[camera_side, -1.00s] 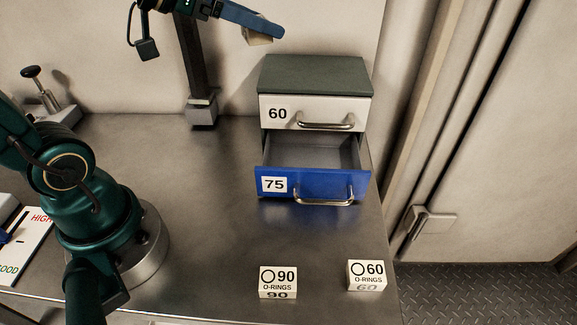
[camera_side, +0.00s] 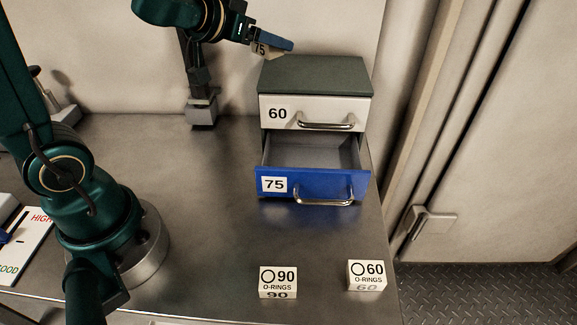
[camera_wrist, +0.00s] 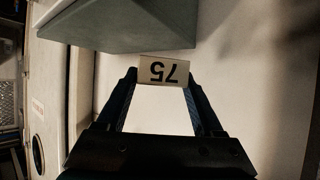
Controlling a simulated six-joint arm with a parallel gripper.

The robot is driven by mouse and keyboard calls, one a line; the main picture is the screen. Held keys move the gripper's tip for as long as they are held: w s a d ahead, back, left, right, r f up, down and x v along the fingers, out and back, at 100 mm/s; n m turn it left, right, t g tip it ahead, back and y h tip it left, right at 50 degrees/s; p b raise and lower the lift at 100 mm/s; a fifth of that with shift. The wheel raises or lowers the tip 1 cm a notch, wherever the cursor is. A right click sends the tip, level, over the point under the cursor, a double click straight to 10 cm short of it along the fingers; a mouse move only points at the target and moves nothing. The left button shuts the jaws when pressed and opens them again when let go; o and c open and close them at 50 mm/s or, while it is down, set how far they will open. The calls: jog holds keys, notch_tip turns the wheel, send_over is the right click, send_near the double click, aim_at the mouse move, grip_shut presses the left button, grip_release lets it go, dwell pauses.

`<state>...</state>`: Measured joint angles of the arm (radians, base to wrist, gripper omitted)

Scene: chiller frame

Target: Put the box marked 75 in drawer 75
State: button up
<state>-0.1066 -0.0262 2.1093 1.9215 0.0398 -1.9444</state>
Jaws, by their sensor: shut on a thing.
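The box marked 75 (camera_side: 260,49) is held by my gripper (camera_side: 280,46), which is shut on it, above and behind the left of the cabinet top. In the wrist view the same box (camera_wrist: 164,70) sits between the fingertips of my gripper (camera_wrist: 160,80), its 75 label upside down. The blue drawer 75 (camera_side: 315,186) is the lower drawer of the cabinet. It is pulled open, and the part of its grey inside that shows is empty.
The white drawer 60 (camera_side: 284,114) is shut, under the dark cabinet top (camera_side: 315,76). A box marked 90 (camera_side: 278,282) and a box marked 60 (camera_side: 367,275) stand at the bench's front. The middle of the metal bench (camera_side: 200,210) is clear. A post rises left of the cabinet.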

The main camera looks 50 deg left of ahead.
jog(key=shift+w+a+f+n+y, duration=0.35)
jog(key=shift+w+f+n+y, duration=0.1)
jog(key=shift+f+n+y, duration=0.05)
jog(key=shift+w+r+n+y, duration=0.1)
jog(key=shift+n+y, duration=0.2)
jog(key=shift+n, duration=0.1)
jog(key=shift+d+r, duration=0.15)
jog(key=shift+d, duration=0.05)
jog(key=s+a+f+n+g+y, duration=0.5)
jog(key=s+a+n+g+y, duration=0.15)
jog(key=s+n, duration=0.2)
jog(key=n+g+y, duration=0.2)
jog(key=n+g, duration=0.5)
send_over(193, 168)
jog(key=f, duration=0.5)
jog(key=shift+w+a+f, duration=0.15)
jog(key=shift+w+a, duration=0.15)
jog(key=shift+s+d+f+n, duration=0.2)
jog(key=shift+s+n, duration=0.05)
notch_tip(193, 168, down, 3)
jog(key=shift+s+r+g, duration=0.1)
jog(key=shift+s+g, duration=0.05)
jog(key=shift+g, duration=0.1)
jog(key=shift+d+f, duration=0.1)
jog(key=shift+f, duration=2.55)
jog(key=shift+c, duration=1.1)
jog(key=o, duration=1.5)
jog(key=shift+o, duration=0.2)
